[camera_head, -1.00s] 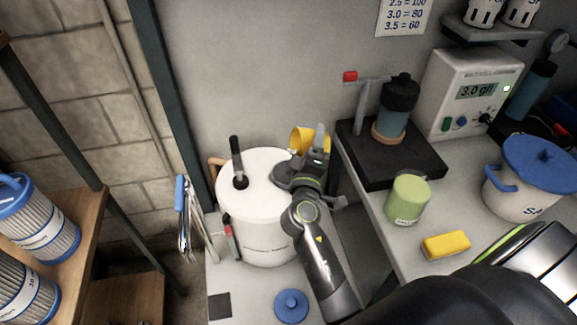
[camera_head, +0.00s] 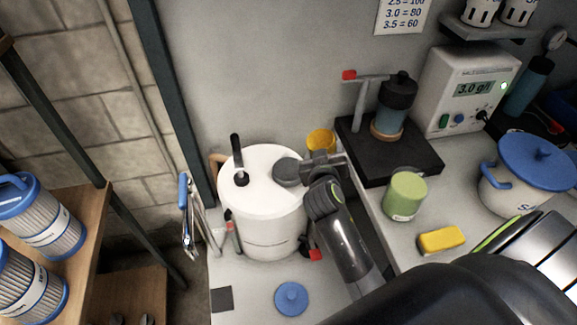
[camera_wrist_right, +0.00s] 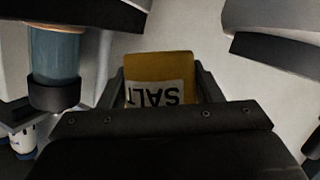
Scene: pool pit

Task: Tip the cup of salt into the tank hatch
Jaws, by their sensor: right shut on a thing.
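My right gripper (camera_head: 322,158) is shut on the yellow salt cup (camera_head: 320,139), just right of the white tank (camera_head: 262,225). In the right wrist view the cup (camera_wrist_right: 160,66) sits between the jaws, its SALT label reading upside down. The cup looks about upright in the head view; its contents cannot be made out. A round grey hatch area (camera_head: 287,171) shows on the right of the tank top, left of the gripper. I cannot tell how deep it is. My left gripper is not in view.
A black probe (camera_head: 237,160) stands up from the tank top. A blue lid (camera_head: 291,298) lies in front of the tank. The bench at right holds a green tub (camera_head: 405,196), a yellow sponge (camera_head: 441,240) and a dark stand (camera_head: 388,155). Tongs hang left of the tank.

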